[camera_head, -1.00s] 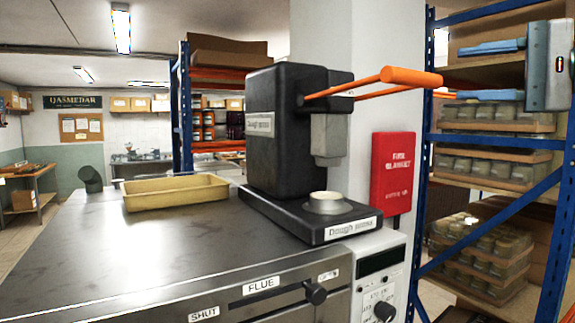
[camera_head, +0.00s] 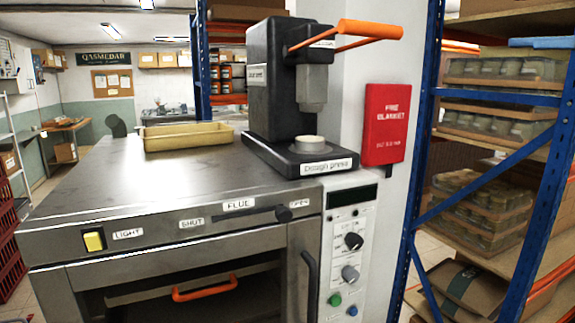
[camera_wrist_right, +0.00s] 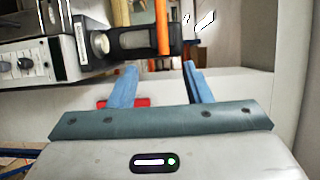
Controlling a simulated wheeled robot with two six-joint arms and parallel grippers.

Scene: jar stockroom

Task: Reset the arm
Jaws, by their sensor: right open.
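My right gripper (camera_wrist_right: 160,68) is open and empty in the right wrist view, its two blue fingers apart. In the head view only a blue finger (camera_head: 557,43) shows at the right edge. The dough press (camera_head: 272,85) stands on the steel oven, its orange handle (camera_head: 370,30) pointing right. The handle also shows beyond the fingertips in the right wrist view (camera_wrist_right: 162,25), apart from them. A pale round piece (camera_head: 309,142) sits on the press base under the ram. My left gripper is not in view.
A yellow tray (camera_head: 188,137) lies on the oven top (camera_head: 90,180). A red fire blanket case (camera_head: 387,125) hangs on the pillar. A blue rack (camera_head: 540,215) with trays of jars stands close at the right. The oven top's left part is clear.

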